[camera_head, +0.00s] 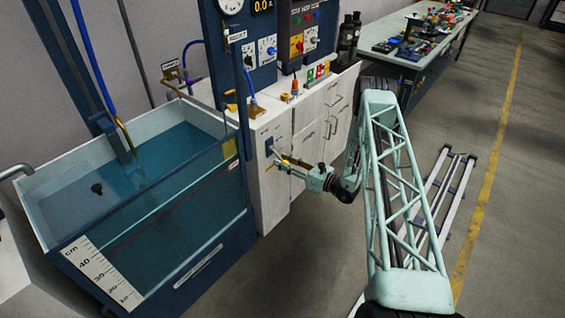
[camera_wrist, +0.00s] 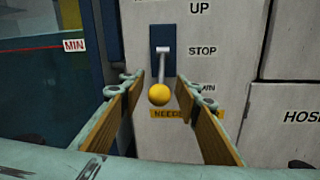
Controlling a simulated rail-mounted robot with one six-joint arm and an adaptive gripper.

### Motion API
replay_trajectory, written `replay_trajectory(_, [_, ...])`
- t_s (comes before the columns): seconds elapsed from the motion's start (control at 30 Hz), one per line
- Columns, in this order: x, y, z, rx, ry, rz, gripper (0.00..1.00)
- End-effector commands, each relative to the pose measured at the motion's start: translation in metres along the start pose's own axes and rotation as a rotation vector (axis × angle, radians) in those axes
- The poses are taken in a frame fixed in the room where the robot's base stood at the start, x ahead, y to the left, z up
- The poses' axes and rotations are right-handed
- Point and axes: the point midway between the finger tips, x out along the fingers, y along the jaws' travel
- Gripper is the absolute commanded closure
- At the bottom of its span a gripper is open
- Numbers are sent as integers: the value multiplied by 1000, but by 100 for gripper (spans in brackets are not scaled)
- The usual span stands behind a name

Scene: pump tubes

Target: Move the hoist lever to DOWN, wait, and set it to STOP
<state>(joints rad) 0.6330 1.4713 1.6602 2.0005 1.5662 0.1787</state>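The hoist lever (camera_wrist: 164,72) has a grey stick and a yellow ball knob (camera_wrist: 159,95), and comes out of a dark blue slot plate on a white cabinet panel in the wrist view. UP, STOP and a partly hidden label ending in "WN" are printed to its right. The stick meets the plate level with STOP, and the knob appears lower, toward me; its exact setting is hard to tell. My gripper (camera_wrist: 156,82) is open, its fingers apart on either side of the lever. In the head view my gripper (camera_head: 277,160) is at the cabinet front.
A glass-sided water tank (camera_head: 170,240) with a centimetre scale (camera_head: 100,272) stands left of the cabinet (camera_head: 270,205). A control panel (camera_head: 285,40) rises above the cabinet. A tool bench (camera_head: 425,60) is behind right. Floor rails (camera_head: 445,200) lie to the right.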

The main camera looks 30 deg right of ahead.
Motion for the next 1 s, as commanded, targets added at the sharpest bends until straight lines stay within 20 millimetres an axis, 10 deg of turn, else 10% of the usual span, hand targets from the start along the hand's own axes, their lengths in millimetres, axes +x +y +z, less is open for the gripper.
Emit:
replay_trajectory(0.37, [2,0,0,0,0,1,71])
replay_trajectory(0.7, [2,0,0,0,0,1,100])
replay_trajectory(1.0, [1,0,0,2,1,0,100])
